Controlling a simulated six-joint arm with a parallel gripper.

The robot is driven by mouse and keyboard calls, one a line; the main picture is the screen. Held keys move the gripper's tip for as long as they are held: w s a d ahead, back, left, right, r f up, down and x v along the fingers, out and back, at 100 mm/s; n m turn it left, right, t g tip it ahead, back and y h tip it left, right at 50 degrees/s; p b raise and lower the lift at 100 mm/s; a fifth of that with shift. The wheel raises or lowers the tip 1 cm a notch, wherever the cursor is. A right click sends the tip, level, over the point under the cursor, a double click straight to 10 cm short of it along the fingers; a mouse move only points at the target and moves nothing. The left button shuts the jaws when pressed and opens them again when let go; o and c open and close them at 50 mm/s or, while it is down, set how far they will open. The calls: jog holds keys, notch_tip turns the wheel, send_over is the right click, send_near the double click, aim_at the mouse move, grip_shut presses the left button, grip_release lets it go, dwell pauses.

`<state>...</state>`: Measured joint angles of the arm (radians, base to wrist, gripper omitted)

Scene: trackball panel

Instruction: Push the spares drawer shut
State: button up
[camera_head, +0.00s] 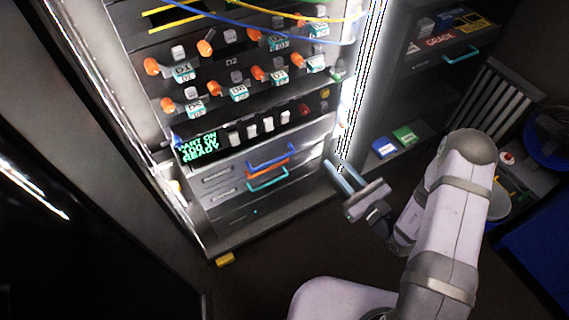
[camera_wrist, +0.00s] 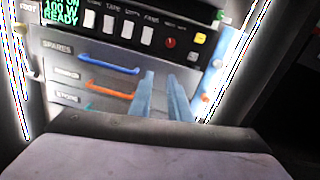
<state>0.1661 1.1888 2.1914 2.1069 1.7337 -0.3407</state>
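The spares drawer (camera_wrist: 68,56) is the top one in a stack of grey drawers in the wrist view, marked SPARES, with a blue bar handle (camera_wrist: 108,67). In the head view its blue handle (camera_head: 271,156) shows under the control strip of the cabinet. I cannot tell from these views how far the drawer stands out. My gripper (camera_head: 335,164) is to the right of the drawers in the head view, with its two pale blue fingers apart and nothing between them. In the wrist view the fingers (camera_wrist: 161,77) overlap the right part of the drawer fronts, apart from the blue handle.
Drawers with an orange handle (camera_wrist: 110,91) and a teal handle (camera_head: 268,180) lie below. The control strip above has a green-text display (camera_head: 197,148) and white switches. A bright cabinet edge stands right of the drawers. Blue and green boxes (camera_head: 404,136) sit farther right.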

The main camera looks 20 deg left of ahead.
jog(key=w+a+f+n+g+y+b, duration=0.1)
jog(key=a+f+n+g+y+b, duration=0.3)
jog(key=n+b, duration=0.4)
jog(key=n+g+y+b, duration=0.2)
jog(key=n+g+b, duration=0.65)
jog(key=n, duration=0.95)
send_near(272, 161)
jog(key=a, duration=0.3)
jog(key=shift+n, duration=0.3)
jog(key=shift+s+a+r+b, duration=0.1)
jog(key=shift+a+r+b, duration=0.05)
jog(key=shift+a, duration=1)
jog(key=shift+a+r+b, duration=0.15)
jog(key=shift+a+b, duration=0.05)
jog(key=shift+a, duration=0.95)
jog(key=shift+s+a+r+b, duration=0.1)
jog(key=shift+a+r+b, duration=0.1)
jog(key=shift+a, duration=1)
jog(key=shift+w, duration=0.1)
grip_shut()
